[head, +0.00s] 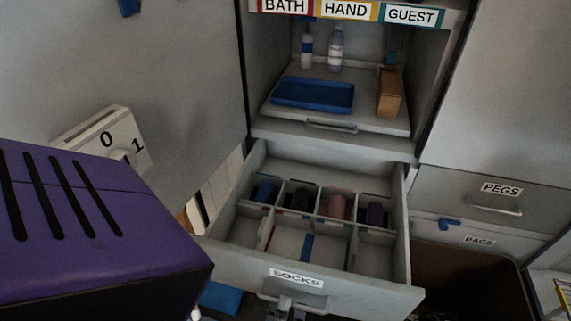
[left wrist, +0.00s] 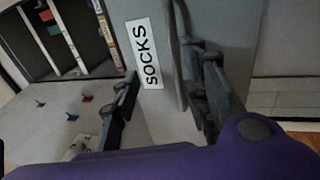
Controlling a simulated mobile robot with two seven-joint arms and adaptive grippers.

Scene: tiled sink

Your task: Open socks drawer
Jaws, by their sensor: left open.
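The socks drawer (head: 345,284) is pulled well out, its inside showing from above. Its white SOCKS label (head: 296,278) is on the front, above the handle (head: 292,299). Rolled dark, blue and pinkish items lie in the back compartments; the front compartments look empty. My left gripper (head: 287,309) is at the handle, partly hidden by the lower picture edge. In the left wrist view, its fingers (left wrist: 167,98) are apart, with the handle bar (left wrist: 180,62) between them, closer to the right finger. The label (left wrist: 145,54) shows there too. My right gripper is not in view.
Above the drawer is an open shelf with a blue tray (head: 313,94), bottles (head: 336,48) and a brown box (head: 390,93). PEGS (head: 501,189) and BAGS (head: 479,241) fronts are at right. A white 0/1 switch panel (head: 103,137) is at left.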

